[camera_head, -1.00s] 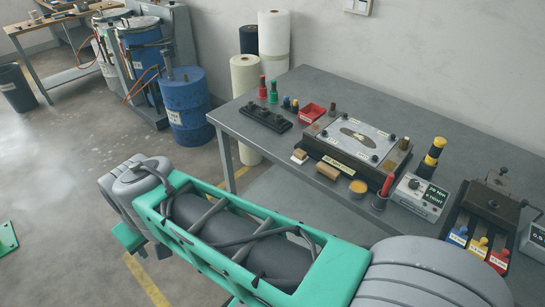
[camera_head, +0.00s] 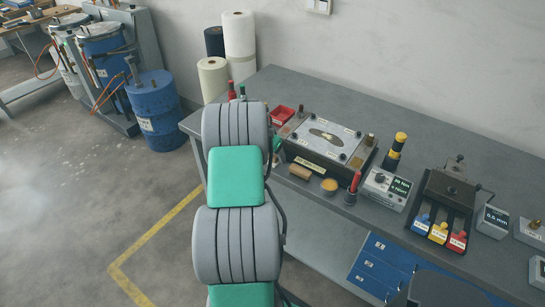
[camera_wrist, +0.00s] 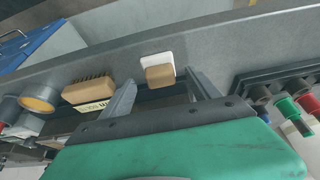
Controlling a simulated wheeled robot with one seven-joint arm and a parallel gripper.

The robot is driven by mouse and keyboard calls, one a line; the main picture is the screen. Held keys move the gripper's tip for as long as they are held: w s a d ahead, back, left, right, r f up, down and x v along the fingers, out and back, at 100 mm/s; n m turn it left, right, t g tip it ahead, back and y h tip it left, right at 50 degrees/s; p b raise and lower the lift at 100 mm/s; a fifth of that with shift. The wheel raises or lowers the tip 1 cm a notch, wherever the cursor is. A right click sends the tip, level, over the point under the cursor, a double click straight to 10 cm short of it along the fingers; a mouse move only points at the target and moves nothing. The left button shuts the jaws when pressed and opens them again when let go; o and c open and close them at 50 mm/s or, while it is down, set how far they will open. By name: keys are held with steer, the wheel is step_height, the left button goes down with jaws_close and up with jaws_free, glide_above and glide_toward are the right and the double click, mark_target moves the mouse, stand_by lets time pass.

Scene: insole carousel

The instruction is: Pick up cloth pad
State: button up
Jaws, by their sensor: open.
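The cloth pad (camera_wrist: 160,56) shows in the wrist view as a white pad with a tan wooden block on it. It lies on the grey bench near its front edge. My gripper (camera_wrist: 161,80) is open, its two fingers on either side of the wooden block in the picture. The fingers look apart from the pad, and nothing is between them. I cannot tell the exact gap to it. In the head view my arm hides the pad.
A wooden brush (camera_wrist: 88,90) and a tin with orange contents (camera_wrist: 38,102) lie left of the pad in the wrist view. A dark rack with coloured bottles (camera_wrist: 285,106) stands to the right. A clamped plate fixture (camera_head: 327,140) sits behind on the bench (camera_head: 420,130).

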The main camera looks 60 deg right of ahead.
steer(key=shift+x, duration=0.95)
steer(key=shift+r, duration=0.1)
jaws_close()
steer(key=shift+w, duration=0.1)
step_height(320, 180, up, 3)
steer(key=shift+d+f+b, duration=0.1)
steer(key=shift+f+b, duration=0.05)
steer(key=shift+b, duration=0.9)
steer(key=s+a+r+b, duration=0.2)
steer(key=s+a+r, duration=0.1)
steer(key=a+r, duration=0.2)
steer(key=s+a+r+b, duration=0.2)
steer(key=s+a+r, duration=0.1)
steer(key=a+r, duration=0.2)
steer(key=a, duration=0.2)
steer(key=shift+s+a, duration=0.25)
steer(key=shift+a, duration=0.1)
